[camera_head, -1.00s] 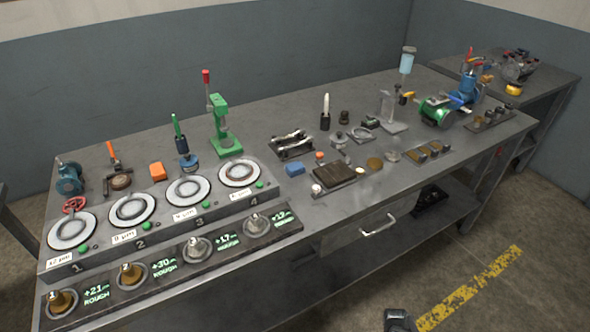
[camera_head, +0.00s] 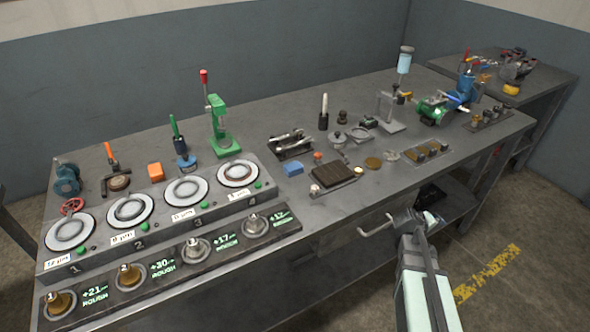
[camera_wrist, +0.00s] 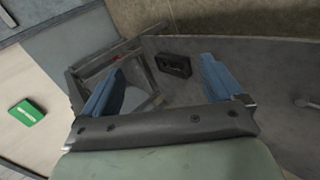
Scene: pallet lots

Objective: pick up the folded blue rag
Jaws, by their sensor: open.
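The folded blue rag (camera_head: 293,168) looks like a small blue block. It lies flat on the grey bench, just right of the fourth round plate and left of a dark rectangular plate. My gripper (camera_head: 412,218) is in front of the bench at the lower right, below the bench top and well apart from the rag. In the wrist view my gripper (camera_wrist: 160,80) shows two blue fingers spread wide with nothing between them. The rag does not show in the wrist view.
A dark plate (camera_head: 332,174) lies right of the rag. The green press (camera_head: 219,128) stands behind left, and a dark rack with metal parts (camera_head: 290,145) behind the rag. A drawer handle (camera_head: 375,228) juts from the bench front near my gripper. A black box (camera_wrist: 174,64) shows in the wrist view.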

